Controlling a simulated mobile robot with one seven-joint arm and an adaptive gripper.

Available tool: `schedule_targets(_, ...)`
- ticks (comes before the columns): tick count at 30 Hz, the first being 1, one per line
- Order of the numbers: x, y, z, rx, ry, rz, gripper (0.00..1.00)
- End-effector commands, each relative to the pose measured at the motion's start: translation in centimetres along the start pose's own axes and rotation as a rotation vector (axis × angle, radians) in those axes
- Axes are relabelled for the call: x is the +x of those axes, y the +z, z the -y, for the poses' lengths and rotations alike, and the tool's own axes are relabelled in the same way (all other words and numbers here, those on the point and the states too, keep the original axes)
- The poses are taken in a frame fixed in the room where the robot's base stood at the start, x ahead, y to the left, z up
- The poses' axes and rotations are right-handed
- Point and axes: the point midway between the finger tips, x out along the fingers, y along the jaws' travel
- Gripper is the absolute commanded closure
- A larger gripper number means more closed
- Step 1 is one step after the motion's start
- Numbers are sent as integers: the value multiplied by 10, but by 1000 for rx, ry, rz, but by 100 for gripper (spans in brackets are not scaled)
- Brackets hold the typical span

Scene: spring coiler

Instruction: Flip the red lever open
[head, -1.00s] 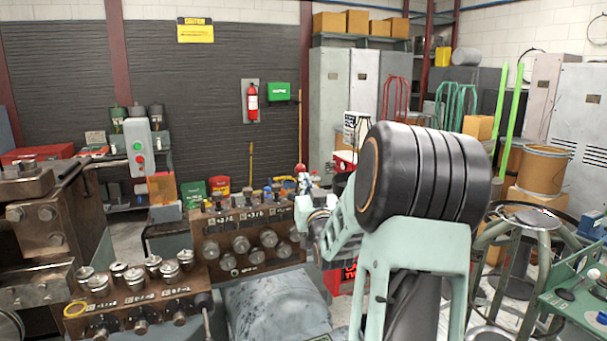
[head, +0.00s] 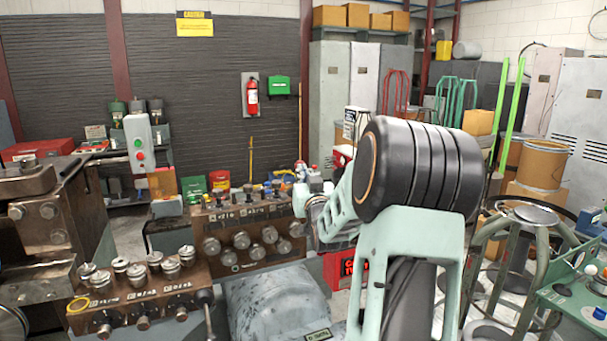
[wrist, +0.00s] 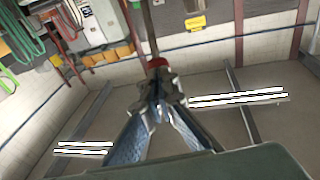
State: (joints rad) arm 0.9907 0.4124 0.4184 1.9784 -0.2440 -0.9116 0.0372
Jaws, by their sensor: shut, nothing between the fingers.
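In the wrist view, my gripper (wrist: 158,97) points away from the camera with its two fingers together and nothing between them. A small red piece (wrist: 157,63) on the end of a thin grey rod shows just past the fingertips. It looks like the red lever's end, but I cannot be sure. I cannot tell whether the fingers touch it. In the head view, my arm blocks the area at centre right, and the fingers cannot be made out there. No red lever can be picked out clearly in the head view.
A brown block with several round knobs (head: 246,226) stands left of my arm, with another knobbed block (head: 140,300) in front. A grey rounded housing (head: 275,305) lies below. A round stool (head: 530,215) and a green control panel (head: 585,285) stand to the right.

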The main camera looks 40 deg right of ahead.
Motion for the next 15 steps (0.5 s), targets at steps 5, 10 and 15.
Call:
schedule_targets(5,2,-2,0,-5,0,20,100)
schedule_targets(10,5,-4,1,-10,-1,44,100)
schedule_targets(15,10,-8,3,-19,-1,88,100)
